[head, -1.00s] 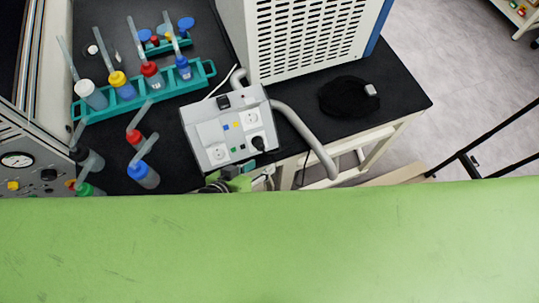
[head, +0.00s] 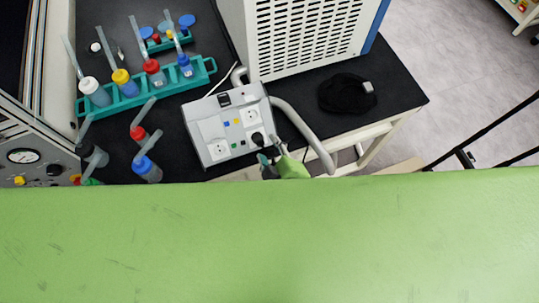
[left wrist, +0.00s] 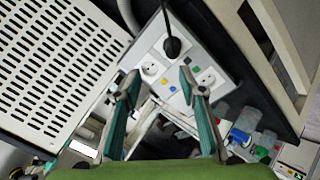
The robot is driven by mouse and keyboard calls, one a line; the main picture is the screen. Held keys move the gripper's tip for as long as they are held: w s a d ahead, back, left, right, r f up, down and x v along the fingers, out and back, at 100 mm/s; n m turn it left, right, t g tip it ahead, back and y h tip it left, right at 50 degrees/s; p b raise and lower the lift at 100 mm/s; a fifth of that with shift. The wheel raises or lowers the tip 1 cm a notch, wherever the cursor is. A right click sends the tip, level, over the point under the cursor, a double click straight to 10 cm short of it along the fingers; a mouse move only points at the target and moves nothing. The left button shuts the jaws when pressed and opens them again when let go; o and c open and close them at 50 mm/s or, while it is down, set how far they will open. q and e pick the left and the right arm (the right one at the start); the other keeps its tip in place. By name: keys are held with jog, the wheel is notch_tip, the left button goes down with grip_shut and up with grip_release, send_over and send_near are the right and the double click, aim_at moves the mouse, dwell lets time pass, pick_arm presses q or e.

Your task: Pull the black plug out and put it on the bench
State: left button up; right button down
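The black plug (head: 258,139) sits in a socket on the front face of the white power box (head: 215,135). In the left wrist view the plug (left wrist: 172,46) is in the upper middle, with its cable running up out of the picture. My left gripper (head: 272,150) is just beside the plug, at the lower right of the box, with nothing held. In the left wrist view its two teal fingers (left wrist: 160,80) are spread apart, and the plug lies beyond their tips, not between them. My right gripper is not in view.
The black bench (head: 300,115) carries a teal rack (head: 130,102) of capped bottles at left, with loose bottles nearby. A white vented machine (head: 300,40) stands behind the box. A grey hose (head: 305,130) runs right of the box. A coiled black thing (head: 340,95) lies at right.

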aim_at(261, 144)
pick_arm(q)
jog(key=shift+g, duration=0.5)
jog(key=w+f+b, duration=0.1)
jog(key=f+b, duration=0.1)
jog(key=w+a+f+b, duration=0.1)
jog(key=f, duration=0.1)
jog(key=w+a+f+b, duration=0.1)
jog(key=w+f+b, duration=0.1)
jog(key=shift+w+b, duration=0.1)
jog(key=shift+b, duration=0.25)
jog(key=shift+x, duration=1.25)
jog(key=shift+r, duration=0.1)
grip_shut()
jog(key=shift+r, duration=0.1)
